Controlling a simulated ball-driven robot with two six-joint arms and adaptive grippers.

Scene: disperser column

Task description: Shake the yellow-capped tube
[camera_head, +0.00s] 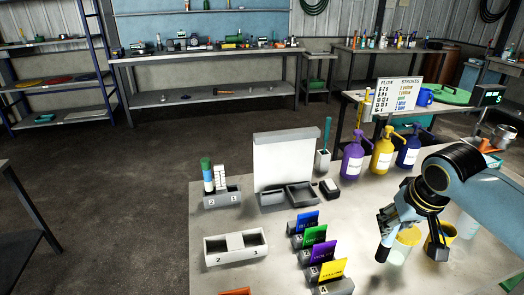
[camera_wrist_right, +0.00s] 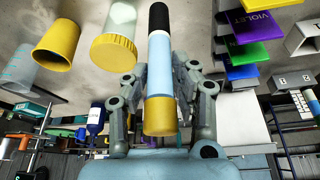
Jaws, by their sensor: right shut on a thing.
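The yellow-capped tube (camera_wrist_right: 159,75) shows in the right wrist view, with a yellow cap at its lower end, a pale blue and white body and a black far end. My right gripper (camera_wrist_right: 162,88) is shut on it near the cap. In the head view my right gripper (camera_head: 408,212) is over the right part of the table, and a dark end points down from it; the cap cannot be made out there. The held tube is in front of a jar with a yellow lid (camera_head: 408,236). My left gripper is in neither view.
A yellow cup (camera_head: 447,231) stands right of the jar. Coloured card holders (camera_head: 322,253) line the table's middle. A rack (camera_head: 222,198) with tubes and a white numbered tray (camera_head: 213,246) stand left. Purple (camera_head: 353,160), yellow (camera_head: 382,156) and blue (camera_head: 408,155) bottles stand behind.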

